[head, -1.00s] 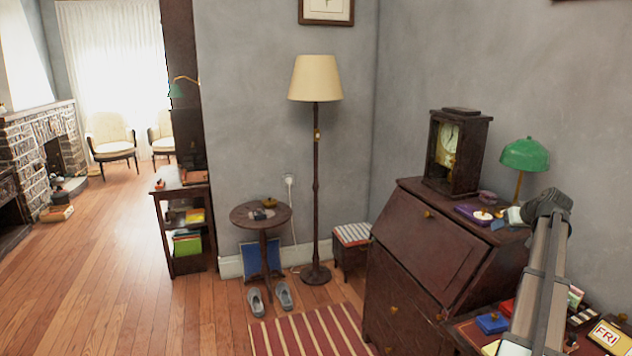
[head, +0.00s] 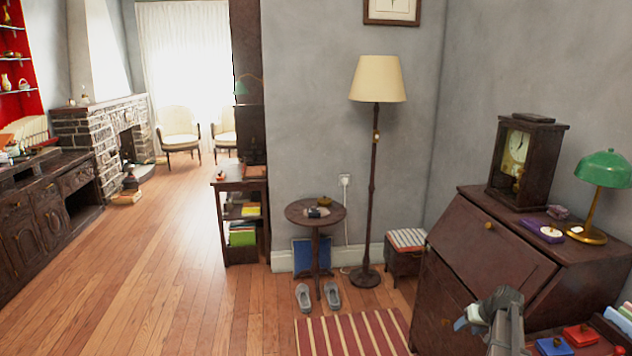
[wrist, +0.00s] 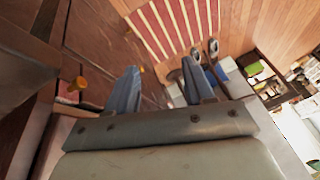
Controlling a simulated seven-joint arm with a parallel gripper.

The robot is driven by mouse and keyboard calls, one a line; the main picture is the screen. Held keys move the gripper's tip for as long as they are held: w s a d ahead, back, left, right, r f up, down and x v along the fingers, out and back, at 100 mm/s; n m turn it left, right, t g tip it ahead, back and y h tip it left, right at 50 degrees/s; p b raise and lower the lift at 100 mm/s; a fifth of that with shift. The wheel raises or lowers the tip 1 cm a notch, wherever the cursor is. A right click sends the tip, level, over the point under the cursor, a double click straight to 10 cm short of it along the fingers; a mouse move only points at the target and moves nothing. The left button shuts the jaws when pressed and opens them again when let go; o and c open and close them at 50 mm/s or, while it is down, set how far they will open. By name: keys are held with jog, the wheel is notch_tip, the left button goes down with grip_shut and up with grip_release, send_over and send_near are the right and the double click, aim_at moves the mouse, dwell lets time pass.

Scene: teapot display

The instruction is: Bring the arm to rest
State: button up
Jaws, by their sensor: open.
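My gripper (head: 466,318) is in the lower right of the head view, in front of the sloped face of the dark wooden bureau (head: 482,252). In the wrist view my gripper (wrist: 160,68) shows two blue-grey fingers spread apart with nothing between them. The red-striped rug (wrist: 172,28) and the wooden floor lie beyond the fingertips. Whether the gripper touches the bureau cannot be told.
A clock (head: 525,160) and a green lamp (head: 605,175) stand on the bureau. Red and blue boxes (head: 580,335) lie at the lower right. A floor lamp (head: 376,180), round table (head: 315,213) and slippers (head: 332,296) stand farther back. The floor at left is clear.

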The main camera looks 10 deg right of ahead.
jog(key=s+a+f+g, duration=0.2)
jog(key=s+a+f, duration=0.3)
jog(key=a+f, duration=0.35)
jog(key=s+a+f+n+g+y, duration=0.15)
jog(key=s+a+f, duration=0.25)
jog(key=a+f, duration=0.45)
jog(key=s+a+f+m+g, duration=0.1)
jog(key=s+a+f+g, duration=0.1)
jog(key=s+a+f, duration=0.6)
jog(key=s+a+f+n+g+h, duration=0.1)
jog(key=s+a+f+g, duration=0.1)
jog(key=s+a, duration=0.3)
jog(key=s+a+f+g+h, duration=0.1)
jog(key=s+a, duration=0.5)
jog(key=s, duration=0.6)
jog(key=s+a+f+n+g+h, duration=0.1)
jog(key=s+a+f+g, duration=0.2)
jog(key=s, duration=0.6)
notch_tip(320, 180, down, 2)
jog(key=a, duration=0.2)
jog(key=shift+a+n, duration=0.35)
jog(key=shift+a, duration=0.05)
